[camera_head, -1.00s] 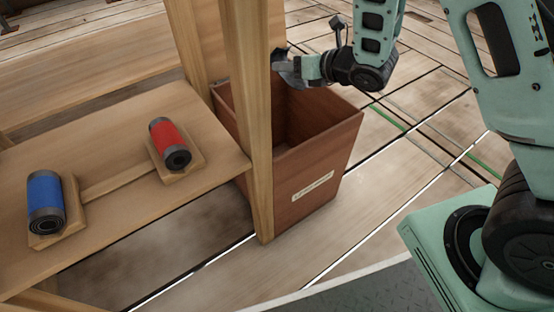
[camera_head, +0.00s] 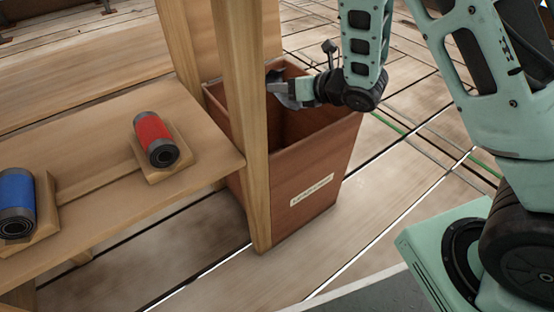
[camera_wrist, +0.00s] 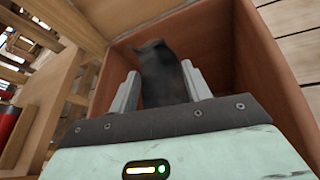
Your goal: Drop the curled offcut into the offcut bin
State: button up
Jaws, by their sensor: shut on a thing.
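In the wrist view the bin walls (camera_wrist: 270,70) surround the offcut, which appears over the opening. How deep it sits is unclear.
A wooden post (camera_head: 247,130) stands close in front of the bin's left side. A wooden bench (camera_head: 100,205) to the left holds a red roll (camera_head: 154,138) and a blue roll (camera_head: 17,200) on small blocks. Plank floor lies open right of the bin.

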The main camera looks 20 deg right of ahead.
jog(key=o, duration=1.4)
jog(key=shift+s+r, duration=0.1)
jog(key=shift+p+v, duration=8.6)
jog(key=shift+p, duration=1.15)
jog(key=shift+r, duration=0.1)
